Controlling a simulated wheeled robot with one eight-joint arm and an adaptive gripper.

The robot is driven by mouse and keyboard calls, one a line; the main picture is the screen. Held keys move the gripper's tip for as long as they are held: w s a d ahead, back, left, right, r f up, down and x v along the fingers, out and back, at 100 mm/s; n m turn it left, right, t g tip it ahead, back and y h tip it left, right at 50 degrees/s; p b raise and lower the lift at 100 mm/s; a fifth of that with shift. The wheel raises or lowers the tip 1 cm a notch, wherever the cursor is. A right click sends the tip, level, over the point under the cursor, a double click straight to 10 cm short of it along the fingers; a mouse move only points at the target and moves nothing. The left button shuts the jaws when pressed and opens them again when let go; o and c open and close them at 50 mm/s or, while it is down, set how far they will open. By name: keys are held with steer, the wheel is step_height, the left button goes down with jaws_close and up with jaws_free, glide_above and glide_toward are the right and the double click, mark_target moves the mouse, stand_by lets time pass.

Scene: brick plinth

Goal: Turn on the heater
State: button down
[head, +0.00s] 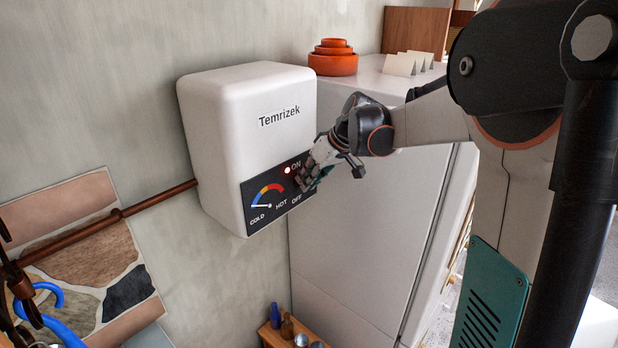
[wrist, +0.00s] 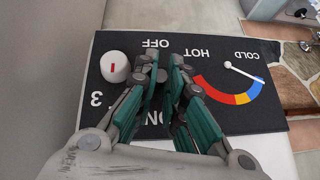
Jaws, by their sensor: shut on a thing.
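The heater (head: 245,95) is a white rounded box on the wall, marked "Temrizek". Its black control panel (head: 262,210) bears ON, OFF and a COLD–HOT dial, with the needle toward COLD. A small red light (head: 287,170) beside ON looks lit. My gripper (head: 310,178) is at the panel's right part. In the wrist view the panel (wrist: 215,55) shows upside down, and my gripper (wrist: 165,72) has its fingers close together between OFF and ON. They are shut on the switch there, which they hide. A white knob (wrist: 114,66) with a red mark sits beside the fingers.
A white fridge-like cabinet (head: 345,240) stands right of the heater, with orange bowls (head: 333,62) and white cards (head: 408,63) on top. A copper pipe (head: 90,228) runs left from the heater. Bottles (head: 286,328) stand on a low wooden shelf below.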

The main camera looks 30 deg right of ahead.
stand_by(0.4)
steer(key=c, duration=1.7)
jaws_free()
steer(key=v, duration=1.2)
steer(key=shift+a, duration=0.1)
